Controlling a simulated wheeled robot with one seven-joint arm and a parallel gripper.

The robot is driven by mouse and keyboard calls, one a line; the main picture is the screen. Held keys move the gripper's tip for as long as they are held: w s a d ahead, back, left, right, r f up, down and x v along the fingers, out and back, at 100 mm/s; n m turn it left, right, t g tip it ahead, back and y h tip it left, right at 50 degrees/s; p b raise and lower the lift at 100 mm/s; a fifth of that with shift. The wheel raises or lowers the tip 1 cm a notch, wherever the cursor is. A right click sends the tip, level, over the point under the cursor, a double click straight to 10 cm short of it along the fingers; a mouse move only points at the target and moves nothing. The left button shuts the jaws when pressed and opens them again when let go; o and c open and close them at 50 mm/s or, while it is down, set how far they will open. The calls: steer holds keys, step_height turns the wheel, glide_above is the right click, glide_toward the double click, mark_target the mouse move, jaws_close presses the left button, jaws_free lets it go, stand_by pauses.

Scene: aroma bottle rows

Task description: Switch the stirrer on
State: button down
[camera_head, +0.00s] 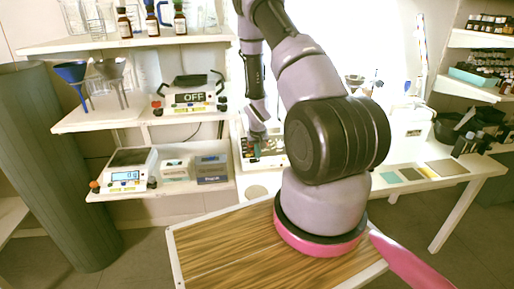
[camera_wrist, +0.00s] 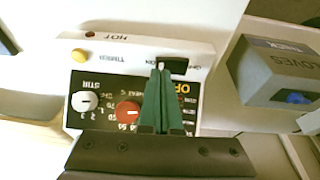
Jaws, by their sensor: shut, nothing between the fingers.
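The stirrer is a white unit with a dark front panel, seen close up and upside down in the wrist view (camera_wrist: 75,60). Its panel has a white STIR knob (camera_wrist: 87,102) and a red knob (camera_wrist: 128,112). A black switch slot (camera_wrist: 174,66) sits on the white strip beside ON/OFF lettering; its position is unclear. My gripper (camera_wrist: 160,70) is shut and empty, its green fingertips at the slot's left part. Contact cannot be told. In the head view my gripper (camera_head: 262,140) points down at a white unit (camera_head: 270,160) behind my arm, partly hidden.
A device reading OFF (camera_head: 190,99) stands on the middle shelf, with funnels to its left. A scale (camera_head: 126,172) and small boxes sit below. A grey GLOVES box (camera_wrist: 285,70) stands close beside the stirrer. My arm hides part of the bench.

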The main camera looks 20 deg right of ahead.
steer(key=shift+f, duration=0.15)
steer(key=shift+s+d+f, duration=0.1)
steer(key=shift+d+f, duration=0.1)
steer(key=shift+f, duration=0.15)
steer(key=shift+a, duration=0.15)
steer(key=shift+w+a+r, duration=0.25)
steer(key=shift+a+r, duration=0.05)
steer(key=shift+a, duration=0.35)
steer(key=shift+w+d+r, duration=0.1)
steer(key=shift+r, duration=0.25)
steer(key=s+d+r, duration=0.1)
steer(key=s+r, duration=0.1)
steer(key=r, duration=0.4)
steer(key=s+r, duration=0.1)
steer(key=r, duration=0.5)
steer(key=shift+s+d+r, duration=0.3)
steer(key=shift+s+d, duration=0.05)
